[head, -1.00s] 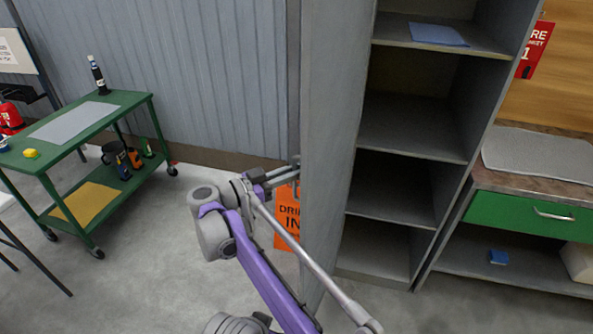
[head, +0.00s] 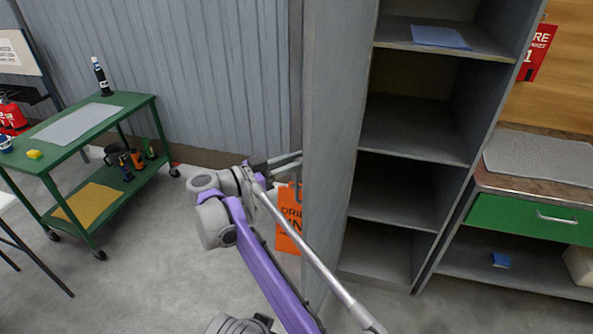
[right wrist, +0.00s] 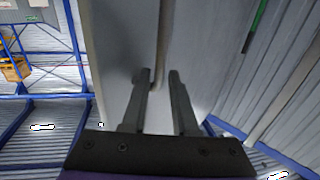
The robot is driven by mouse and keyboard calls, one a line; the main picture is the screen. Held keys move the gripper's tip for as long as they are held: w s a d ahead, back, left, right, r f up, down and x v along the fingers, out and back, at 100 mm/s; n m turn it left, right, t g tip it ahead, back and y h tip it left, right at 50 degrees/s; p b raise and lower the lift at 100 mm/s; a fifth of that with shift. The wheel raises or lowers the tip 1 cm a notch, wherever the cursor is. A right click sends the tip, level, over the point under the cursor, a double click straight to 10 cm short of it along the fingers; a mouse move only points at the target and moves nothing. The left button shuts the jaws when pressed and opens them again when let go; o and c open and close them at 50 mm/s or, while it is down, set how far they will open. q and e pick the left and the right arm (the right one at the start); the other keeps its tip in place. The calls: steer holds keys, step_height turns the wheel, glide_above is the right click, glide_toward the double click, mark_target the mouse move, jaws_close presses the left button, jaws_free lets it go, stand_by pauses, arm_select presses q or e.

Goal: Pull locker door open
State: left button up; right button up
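The grey locker (head: 412,131) stands right of centre in the head view, its shelves exposed. Its tall grey door (head: 334,120) is swung wide open toward me, seen nearly edge-on. My right gripper (head: 296,160) is on the door's outer, left side; its fingertips are partly hidden by the door. In the right wrist view, its two fingers (right wrist: 159,76) are apart near the pale door face (right wrist: 125,60). A pale bar, likely the handle (right wrist: 161,45), runs down to between the fingertips; I cannot tell whether they touch it. My left gripper is out of view.
A green cart (head: 130,104) with bottles and tools stands at the left. An orange sign (head: 288,222) is behind my right arm. A bench with a green drawer (head: 520,218) adjoins the locker at right.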

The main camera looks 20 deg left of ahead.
step_height(320, 180, up, 6)
steer(key=shift+r+p, duration=0.1)
steer(key=shift+p, duration=0.2)
stand_by(0.4)
